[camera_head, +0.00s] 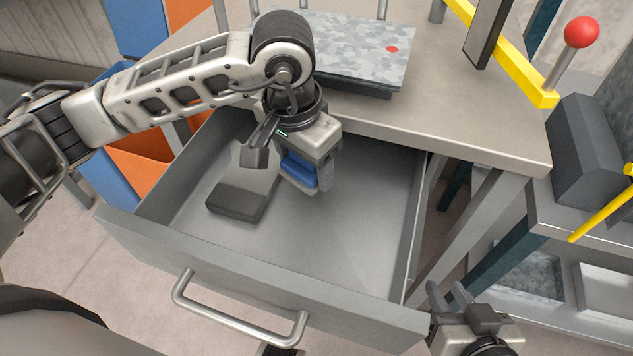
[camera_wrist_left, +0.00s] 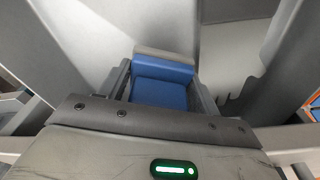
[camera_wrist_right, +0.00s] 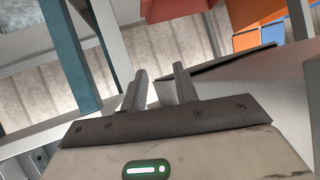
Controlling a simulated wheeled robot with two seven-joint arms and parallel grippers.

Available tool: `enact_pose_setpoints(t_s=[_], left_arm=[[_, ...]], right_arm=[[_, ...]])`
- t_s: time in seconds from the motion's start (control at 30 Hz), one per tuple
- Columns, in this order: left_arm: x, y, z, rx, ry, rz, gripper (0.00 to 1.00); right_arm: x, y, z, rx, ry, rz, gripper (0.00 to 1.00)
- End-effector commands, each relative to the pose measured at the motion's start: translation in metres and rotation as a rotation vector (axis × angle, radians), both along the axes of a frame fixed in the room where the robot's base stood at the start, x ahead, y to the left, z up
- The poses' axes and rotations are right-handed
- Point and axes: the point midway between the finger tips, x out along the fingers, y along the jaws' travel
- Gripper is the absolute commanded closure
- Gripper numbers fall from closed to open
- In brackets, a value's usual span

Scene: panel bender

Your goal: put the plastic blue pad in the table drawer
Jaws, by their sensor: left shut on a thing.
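The blue plastic pad (camera_head: 299,170) is held in my left gripper (camera_head: 312,178), over the inside of the open table drawer (camera_head: 345,225). In the left wrist view the pad (camera_wrist_left: 160,85) sits between the two fingers of the left gripper (camera_wrist_left: 162,92), which are shut on it. The pad's height above the drawer floor is hard to tell. My right gripper (camera_head: 450,300) is empty, with its two fingers apart, beside the drawer's front right corner. Its fingers also show in the right wrist view (camera_wrist_right: 158,88).
A grey block (camera_head: 237,203) lies in the drawer's left part. The drawer handle (camera_head: 240,318) faces me. The tabletop (camera_head: 450,120) holds a speckled metal plate (camera_head: 362,50) with a red dot. A second bench (camera_head: 590,215) stands at right. Orange and blue bins (camera_head: 140,165) stand at left.

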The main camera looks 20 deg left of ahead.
Motion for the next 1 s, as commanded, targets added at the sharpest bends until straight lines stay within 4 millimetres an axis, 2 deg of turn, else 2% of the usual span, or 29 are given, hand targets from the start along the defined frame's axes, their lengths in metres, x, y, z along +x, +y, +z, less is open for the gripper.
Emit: enact_pose_setpoints(t_s=[0.3, 0.5, 1.0], left_arm=[[0.002, -0.021, -0.028, 0.000, 0.002, 0.000, 0.58], [0.002, -0.019, -0.052, 0.000, 0.002, 0.001, 0.58], [0.002, -0.019, -0.056, 0.000, -0.001, 0.000, 0.58]], right_arm=[[0.002, 0.001, -0.002, 0.007, 0.001, -0.004, 0.70], [0.003, 0.002, -0.001, 0.008, 0.001, -0.002, 0.70], [0.003, 0.005, -0.009, 0.012, 0.014, 0.004, 0.70]])
